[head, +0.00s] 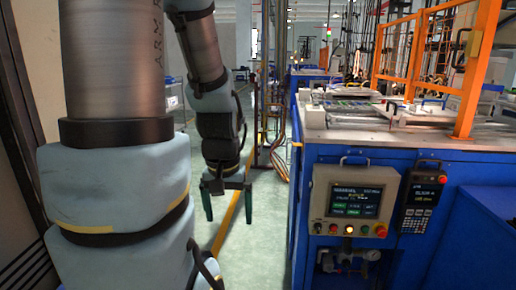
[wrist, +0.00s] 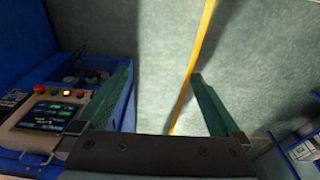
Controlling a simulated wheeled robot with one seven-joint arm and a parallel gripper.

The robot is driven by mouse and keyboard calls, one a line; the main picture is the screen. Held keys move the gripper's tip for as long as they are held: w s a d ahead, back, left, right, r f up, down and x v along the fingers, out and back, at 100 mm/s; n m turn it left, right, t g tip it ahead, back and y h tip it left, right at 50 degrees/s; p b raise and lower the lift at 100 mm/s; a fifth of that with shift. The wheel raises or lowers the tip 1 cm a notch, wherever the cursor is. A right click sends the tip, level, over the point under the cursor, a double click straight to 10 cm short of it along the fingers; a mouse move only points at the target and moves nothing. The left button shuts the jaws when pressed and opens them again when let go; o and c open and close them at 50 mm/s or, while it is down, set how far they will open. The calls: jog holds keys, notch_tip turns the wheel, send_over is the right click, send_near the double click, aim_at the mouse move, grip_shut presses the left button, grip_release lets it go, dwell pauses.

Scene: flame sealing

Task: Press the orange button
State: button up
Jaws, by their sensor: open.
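The control panel (head: 352,204) is a beige box on the front of the blue machine, with a screen above a row of small buttons. An orange-yellow glowing button (head: 349,229) sits mid-row; it also shows in the wrist view (wrist: 67,93). A larger red button (head: 380,231) sits at the right end in the head view, and a small red one (head: 333,228) lies left of the glowing one. My gripper (head: 228,217) is open and empty, pointing down over the floor left of the panel, apart from it. Its green fingers (wrist: 160,74) are spread in the wrist view.
The blue machine (head: 310,165) fills the right, with an orange frame (head: 478,70) on top. A handheld pendant (head: 423,198) hangs right of the panel. Pipe fittings (head: 345,260) stick out below it. The green floor with a yellow line (head: 232,215) is clear under my gripper.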

jog(key=shift+r+p, duration=0.35)
jog(key=shift+r, duration=0.6)
grip_shut()
dwell(1.0)
